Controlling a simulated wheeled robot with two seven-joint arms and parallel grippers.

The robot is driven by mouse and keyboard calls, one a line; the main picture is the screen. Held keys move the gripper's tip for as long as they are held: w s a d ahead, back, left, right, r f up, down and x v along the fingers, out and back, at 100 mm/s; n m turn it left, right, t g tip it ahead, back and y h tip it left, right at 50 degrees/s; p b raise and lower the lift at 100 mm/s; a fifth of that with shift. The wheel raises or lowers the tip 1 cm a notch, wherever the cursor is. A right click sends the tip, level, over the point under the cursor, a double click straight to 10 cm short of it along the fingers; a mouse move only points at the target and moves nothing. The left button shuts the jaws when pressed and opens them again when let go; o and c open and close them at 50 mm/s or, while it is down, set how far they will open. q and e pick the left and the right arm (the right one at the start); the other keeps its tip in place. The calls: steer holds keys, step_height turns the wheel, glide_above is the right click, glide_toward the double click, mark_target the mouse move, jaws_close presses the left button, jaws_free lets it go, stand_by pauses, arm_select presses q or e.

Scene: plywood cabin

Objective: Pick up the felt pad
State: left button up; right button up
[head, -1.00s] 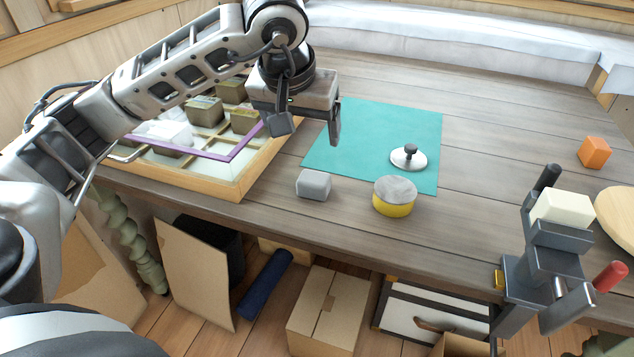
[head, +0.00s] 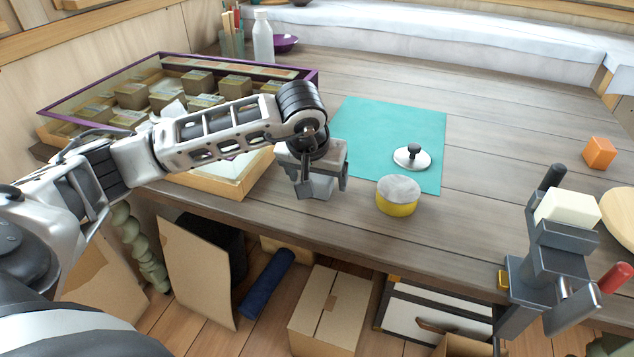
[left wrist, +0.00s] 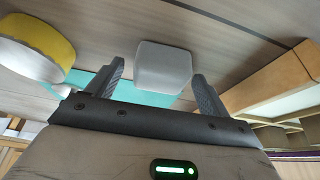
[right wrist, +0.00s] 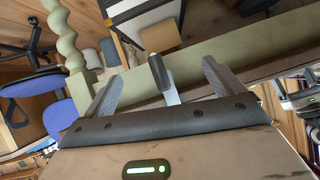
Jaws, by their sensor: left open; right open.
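A small grey rounded block, which looks like the felt pad (head: 319,187), sits on the wooden table near its front edge. In the left wrist view the pad (left wrist: 163,68) lies between the lines of the two fingers, at about the fingertips. My left gripper (head: 322,189) is open over the pad, with a finger on either side and no visible grip; it partly hides the pad in the head view. My right gripper (right wrist: 160,82) is open and empty in its wrist view, away from the pad; it is not in the head view.
A yellow tin with a grey top (head: 398,196) stands right of the pad. A wooden-framed case (head: 235,182) is close on the left. A vise (head: 550,255) and an orange cube (head: 599,152) are at right.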

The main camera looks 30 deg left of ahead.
arm_select(q)
steer(key=c, duration=1.1)
steer(key=shift+o, duration=0.2)
steer(key=shift+r, duration=0.1)
steer(key=shift+r, duration=0.25)
step_height(320, 180, up, 2)
steer(key=shift+w+r, duration=0.1)
steer(key=shift+r, duration=0.05)
steer(key=s+d+r, duration=0.4)
steer(key=s+r, duration=0.6)
steer(key=s, duration=0.3)
steer(key=shift+s, duration=0.3)
